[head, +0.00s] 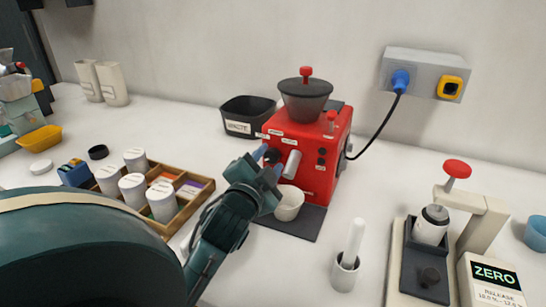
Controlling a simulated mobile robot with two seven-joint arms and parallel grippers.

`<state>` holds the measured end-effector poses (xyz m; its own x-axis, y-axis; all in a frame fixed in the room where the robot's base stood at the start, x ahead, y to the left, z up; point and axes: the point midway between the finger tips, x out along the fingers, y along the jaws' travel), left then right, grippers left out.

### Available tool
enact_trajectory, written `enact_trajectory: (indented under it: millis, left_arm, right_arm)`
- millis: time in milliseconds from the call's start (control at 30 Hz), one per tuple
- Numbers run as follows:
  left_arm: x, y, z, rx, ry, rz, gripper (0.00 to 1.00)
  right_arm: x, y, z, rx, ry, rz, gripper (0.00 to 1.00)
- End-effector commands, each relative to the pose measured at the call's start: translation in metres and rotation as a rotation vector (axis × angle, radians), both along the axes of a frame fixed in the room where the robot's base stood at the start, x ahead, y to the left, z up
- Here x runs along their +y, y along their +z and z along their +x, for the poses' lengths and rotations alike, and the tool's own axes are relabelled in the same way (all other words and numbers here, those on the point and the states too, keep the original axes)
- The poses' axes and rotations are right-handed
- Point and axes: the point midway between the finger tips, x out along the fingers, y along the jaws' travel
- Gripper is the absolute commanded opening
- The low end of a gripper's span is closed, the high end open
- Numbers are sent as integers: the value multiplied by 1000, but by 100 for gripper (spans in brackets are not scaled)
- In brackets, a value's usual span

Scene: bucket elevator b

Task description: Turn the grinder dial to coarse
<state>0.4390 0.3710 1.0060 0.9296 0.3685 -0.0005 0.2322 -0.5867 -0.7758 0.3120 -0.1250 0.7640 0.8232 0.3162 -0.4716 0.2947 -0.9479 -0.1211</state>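The red grinder (322,131) stands on a dark mat against the back wall, with a dark hopper (305,104) on top. Its dark dial (271,156) is on the front face at the left, partly covered by my gripper. My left gripper (268,160) reaches up to it, its blue fingertips apart on either side of the dial. I cannot tell whether they press on it. The dial's setting and its markings are too small to read. My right gripper is not in view.
A white cup (289,203) stands under the spout (291,163), close to my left gripper. A black waste bin (248,116) is behind left. A wooden tray (192,209) with canisters is left; a press (483,222) and a brush holder (345,272) are right. A cable (379,131) runs to the wall socket.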

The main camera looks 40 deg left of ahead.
Motion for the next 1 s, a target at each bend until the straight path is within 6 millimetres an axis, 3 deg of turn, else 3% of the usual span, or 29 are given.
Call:
enact_trajectory:
  millis: [367, 733, 1000]
  left_arm:
    - [0, 0, -1, 1, 1, 0, 40]
    - [0, 0, -1, 1, 1, 0, 9]
    - [0, 1, -1, 9, 1, 24, 8]
  right_arm:
    - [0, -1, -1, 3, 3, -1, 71]
    - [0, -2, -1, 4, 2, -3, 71]
    - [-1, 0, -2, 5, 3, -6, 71]
